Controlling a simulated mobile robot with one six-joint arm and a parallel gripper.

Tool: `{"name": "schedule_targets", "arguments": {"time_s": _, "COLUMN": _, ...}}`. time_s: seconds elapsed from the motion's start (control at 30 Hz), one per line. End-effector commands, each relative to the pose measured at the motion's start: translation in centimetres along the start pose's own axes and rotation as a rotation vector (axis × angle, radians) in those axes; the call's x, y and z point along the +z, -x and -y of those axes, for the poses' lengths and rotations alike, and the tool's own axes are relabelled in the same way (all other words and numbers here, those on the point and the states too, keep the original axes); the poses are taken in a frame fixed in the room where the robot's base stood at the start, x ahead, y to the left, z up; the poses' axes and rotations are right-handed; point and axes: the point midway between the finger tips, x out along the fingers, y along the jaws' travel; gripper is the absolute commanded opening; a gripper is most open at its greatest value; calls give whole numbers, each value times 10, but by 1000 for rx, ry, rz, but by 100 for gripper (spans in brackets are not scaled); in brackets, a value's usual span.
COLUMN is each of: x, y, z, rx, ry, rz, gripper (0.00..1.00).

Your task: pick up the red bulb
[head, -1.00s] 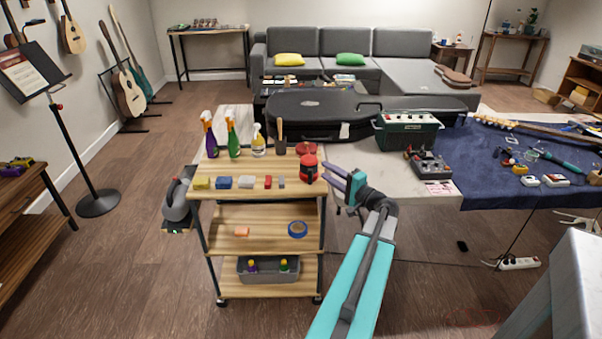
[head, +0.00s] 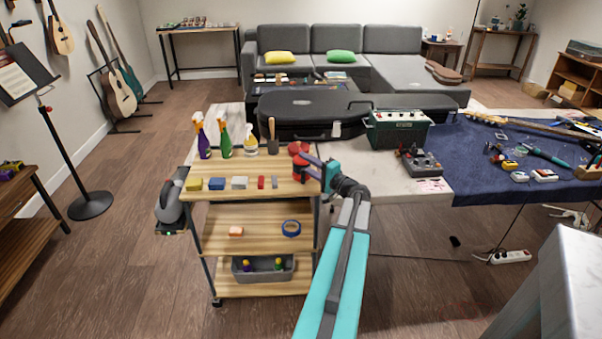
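A small red rounded thing (head: 298,147) sits at the back right of the trolley's top shelf (head: 240,168). A red and black, cup-like thing (head: 299,161) stands just in front of it. I cannot tell for sure which of them is the red bulb. My gripper (head: 308,167) reaches in from the right over the shelf's right edge. Its purple fingers are apart, with the tips at the red and black thing and partly covering it. I cannot tell whether they touch it.
Spray bottles (head: 224,138) and a brush (head: 272,137) stand at the shelf's back. Small blocks, including a blue one (head: 217,184), line its front. A workbench with a green amplifier (head: 398,128) and a pedal (head: 420,162) is to the right.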

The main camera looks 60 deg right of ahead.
Motion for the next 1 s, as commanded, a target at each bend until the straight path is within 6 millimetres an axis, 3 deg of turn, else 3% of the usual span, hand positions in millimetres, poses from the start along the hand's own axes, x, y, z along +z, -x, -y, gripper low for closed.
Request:
{"name": "schedule_targets", "arguments": {"time_s": 0.13, "x": 0, "y": -10, "z": 0, "rx": 0, "ry": 0, "rz": 0, "gripper": 32}}
{"name": "schedule_targets", "arguments": {"time_s": 0.57, "x": 1, "y": -14, "z": 0, "rx": 0, "ry": 0, "rz": 1, "gripper": 32}}
{"name": "schedule_targets", "arguments": {"time_s": 1.0, "x": 0, "y": -58, "z": 1, "rx": 0, "ry": 0, "rz": 3, "gripper": 32}}
